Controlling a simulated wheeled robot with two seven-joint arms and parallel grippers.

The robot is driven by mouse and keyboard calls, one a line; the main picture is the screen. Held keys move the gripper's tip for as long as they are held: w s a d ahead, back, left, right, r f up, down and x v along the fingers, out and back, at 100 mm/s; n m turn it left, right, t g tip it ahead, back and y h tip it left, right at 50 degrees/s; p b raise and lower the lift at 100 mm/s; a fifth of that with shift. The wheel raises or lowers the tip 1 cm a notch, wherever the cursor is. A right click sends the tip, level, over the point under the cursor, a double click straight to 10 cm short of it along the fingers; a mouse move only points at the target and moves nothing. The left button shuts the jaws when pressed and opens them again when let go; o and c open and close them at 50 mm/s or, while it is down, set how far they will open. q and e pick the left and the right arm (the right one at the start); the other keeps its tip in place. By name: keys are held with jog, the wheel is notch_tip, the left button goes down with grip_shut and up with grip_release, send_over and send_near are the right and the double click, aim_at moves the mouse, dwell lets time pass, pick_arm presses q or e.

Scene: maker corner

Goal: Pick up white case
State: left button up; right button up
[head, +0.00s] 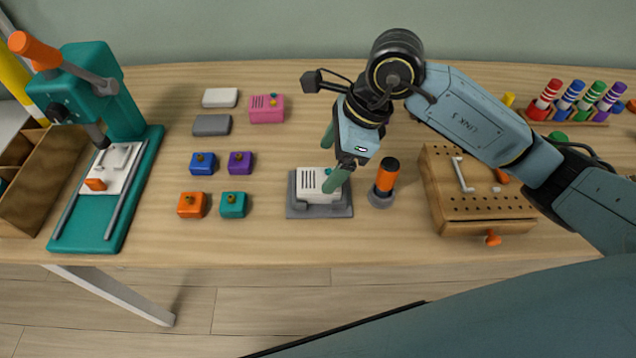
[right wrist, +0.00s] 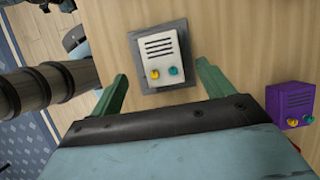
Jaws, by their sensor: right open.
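The white case (head: 309,184) with dark slots sits on a square grey base (head: 297,210) near the front middle of the table. In the right wrist view the white case (right wrist: 159,48) also shows an orange and a teal knob. My right gripper (head: 333,160) is over the case, with its green fingers open and one finger covering part of it. My left gripper is not in view.
A black and orange cylinder (head: 386,178) stands close right of the case, then a wooden block with holes (head: 470,211). Small blue, purple (head: 240,162), orange and teal blocks lie left, with a pink case (head: 266,109) behind. A teal press (head: 118,160) stands far left.

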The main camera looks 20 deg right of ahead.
aim_at(320, 179)
jog(key=shift+d+b+x, duration=0.1)
jog(key=shift+b+x, duration=0.3)
jog(key=shift+x, duration=1.4)
jog(key=shift+d+b+x, duration=0.15)
jog(key=shift+b+x, duration=0.25)
jog(key=shift+x, duration=1.35)
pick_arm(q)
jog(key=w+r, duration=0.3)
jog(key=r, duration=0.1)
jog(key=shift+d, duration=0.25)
pick_arm(e)
jog(key=c, duration=1.1)
